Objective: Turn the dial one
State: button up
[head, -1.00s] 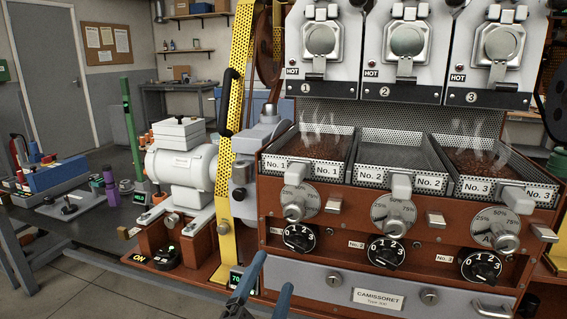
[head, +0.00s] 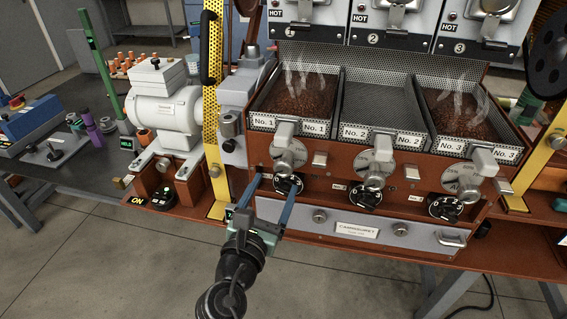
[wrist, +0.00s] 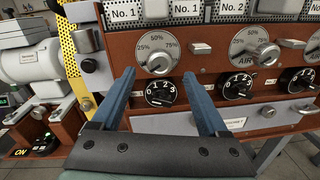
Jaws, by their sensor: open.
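Dial one is the black round knob with white numbers 0 to 3 (head: 288,185), low on the red-brown front panel under tray No. 1. It also shows in the wrist view (wrist: 160,93), between and beyond my fingers. My gripper (head: 275,181) is open and empty, its two blue fingers pointing at the panel on either side of the dial. In the wrist view my gripper (wrist: 158,76) has its fingertips spread wider than the dial. Contact with the panel cannot be told.
A grey percentage dial (wrist: 158,52) sits just above dial one. Similar black dials two (head: 367,194) and three (head: 444,208) are to the right. A grey drawer (head: 340,231) lies below. Open floor lies in front.

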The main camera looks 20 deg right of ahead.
aim_at(282, 170)
jog(key=x, duration=0.7)
jog(key=shift+w+d+b, duration=0.2)
jog(key=shift+w+b, duration=0.1)
jog(key=shift+b, duration=0.05)
grip_shut()
